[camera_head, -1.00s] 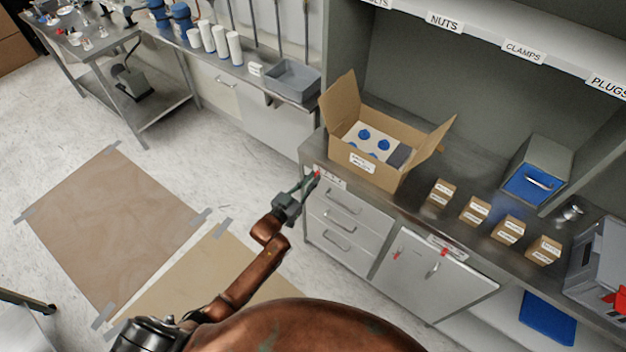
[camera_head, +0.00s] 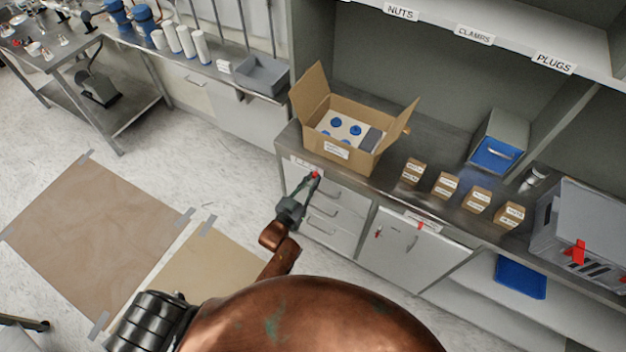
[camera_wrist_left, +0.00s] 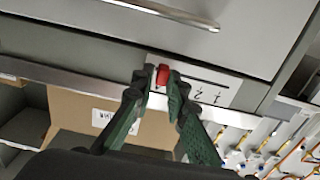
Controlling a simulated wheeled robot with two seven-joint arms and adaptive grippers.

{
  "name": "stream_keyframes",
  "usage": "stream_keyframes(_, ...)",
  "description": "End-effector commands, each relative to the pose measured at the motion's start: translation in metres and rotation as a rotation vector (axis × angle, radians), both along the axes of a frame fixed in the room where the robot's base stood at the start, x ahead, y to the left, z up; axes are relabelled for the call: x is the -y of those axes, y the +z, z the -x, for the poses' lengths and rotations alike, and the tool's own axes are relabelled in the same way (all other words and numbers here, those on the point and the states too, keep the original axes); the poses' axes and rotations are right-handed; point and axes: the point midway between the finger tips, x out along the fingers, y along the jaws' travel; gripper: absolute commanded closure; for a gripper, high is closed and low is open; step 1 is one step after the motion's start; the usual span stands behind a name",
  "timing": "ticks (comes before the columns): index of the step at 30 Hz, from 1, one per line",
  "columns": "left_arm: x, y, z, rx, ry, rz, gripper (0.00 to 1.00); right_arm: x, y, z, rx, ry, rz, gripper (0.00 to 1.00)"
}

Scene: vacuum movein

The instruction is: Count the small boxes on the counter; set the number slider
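Several small brown boxes stand in a row on the counter, from the left box (camera_head: 413,172) to the right box (camera_head: 509,215), each with white labels. The number slider is a white strip on the cabinet front below the counter edge; it shows in the left wrist view (camera_wrist_left: 232,92), upside down, with a dark slot and digits. Its red knob (camera_wrist_left: 162,75) is near the strip's right end in the head view. My left gripper (camera_head: 314,176) has its fingertips on both sides of the knob, apparently closed on it. My right gripper is out of view.
An open cardboard box (camera_head: 350,157) with blue-topped items stands on the counter above the slider. A blue-fronted bin (camera_head: 495,153) and a grey crate (camera_head: 585,225) are farther right. A cabinet door (camera_head: 403,245) has red marks. The floor to the left has taped brown sheets (camera_head: 95,225).

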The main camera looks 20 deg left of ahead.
Motion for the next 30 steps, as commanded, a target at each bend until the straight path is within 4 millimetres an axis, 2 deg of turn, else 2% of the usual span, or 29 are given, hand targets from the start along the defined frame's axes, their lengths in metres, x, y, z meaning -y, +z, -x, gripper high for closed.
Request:
stream_keyframes(6,0.002,0.000,0.000,-0.001,-0.002,0.001,0.72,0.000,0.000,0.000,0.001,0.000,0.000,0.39)
stream_keyframes(14,0.001,0.000,0.000,-0.002,-0.001,0.001,0.72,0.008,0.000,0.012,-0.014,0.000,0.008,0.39)
stream_keyframes(17,-0.001,-0.001,0.005,-0.002,-0.001,0.000,0.72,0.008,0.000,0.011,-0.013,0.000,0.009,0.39)
stream_keyframes(20,-0.003,-0.002,0.018,-0.004,-0.001,-0.002,0.72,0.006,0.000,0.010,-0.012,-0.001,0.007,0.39)
stream_keyframes(30,-0.016,-0.002,0.087,-0.004,-0.001,0.000,0.72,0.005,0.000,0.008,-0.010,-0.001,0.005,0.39)
